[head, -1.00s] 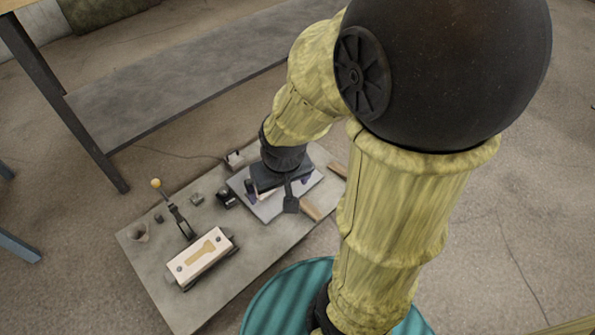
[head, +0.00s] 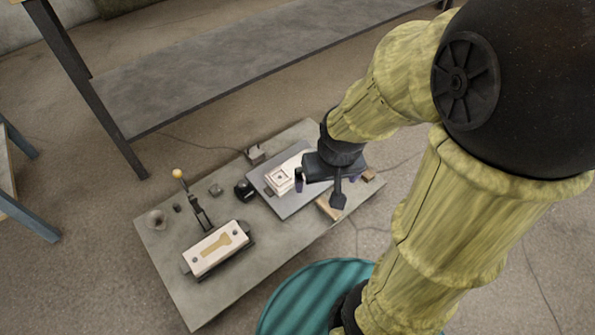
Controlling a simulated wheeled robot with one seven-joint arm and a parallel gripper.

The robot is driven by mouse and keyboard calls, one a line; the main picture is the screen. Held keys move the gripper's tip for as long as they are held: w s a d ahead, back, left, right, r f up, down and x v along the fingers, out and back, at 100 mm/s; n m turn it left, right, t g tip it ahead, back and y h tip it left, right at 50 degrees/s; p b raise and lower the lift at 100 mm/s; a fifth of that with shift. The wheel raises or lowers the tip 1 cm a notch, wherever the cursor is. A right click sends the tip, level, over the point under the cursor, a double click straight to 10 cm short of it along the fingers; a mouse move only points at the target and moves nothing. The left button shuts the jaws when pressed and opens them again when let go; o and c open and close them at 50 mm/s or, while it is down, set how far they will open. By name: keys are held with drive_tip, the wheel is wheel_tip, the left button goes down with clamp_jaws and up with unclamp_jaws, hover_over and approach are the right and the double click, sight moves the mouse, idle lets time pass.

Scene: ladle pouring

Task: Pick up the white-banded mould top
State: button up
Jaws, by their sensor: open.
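A pale block with light bands and a dark emblem on its upper face (head: 280,180) sits on the grey plate (head: 292,207) and looks like the white-banded mould top. A second pale piece lies behind it, partly hidden by my gripper. My gripper (head: 327,178) is open and empty, pointing down over the right part of the plate. Its left finger is close to the right side of the banded block; I cannot tell whether they touch. A cream mould half (head: 216,247) with a tan spanner-shaped hollow lies in a dark holder at the front left.
A ladle or lever with a yellow knob (head: 177,173) stands behind the cream mould half. A black round item (head: 244,189), a small grey block (head: 216,190) and a shallow cup (head: 156,219) stand nearby. Wooden pieces (head: 329,208) lie by the plate. The low table's (head: 174,285) front left is clear.

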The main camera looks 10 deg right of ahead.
idle(0.3)
drive_tip(key=w+p+v, duration=0.2)
drive_tip(key=p+v, duration=0.7)
drive_tip(key=w+r+p+v, duration=0.1)
drive_tip(key=w+p+v, duration=0.1)
drive_tip(key=p+v, duration=0.7)
drive_tip(key=shift+p, duration=0.3)
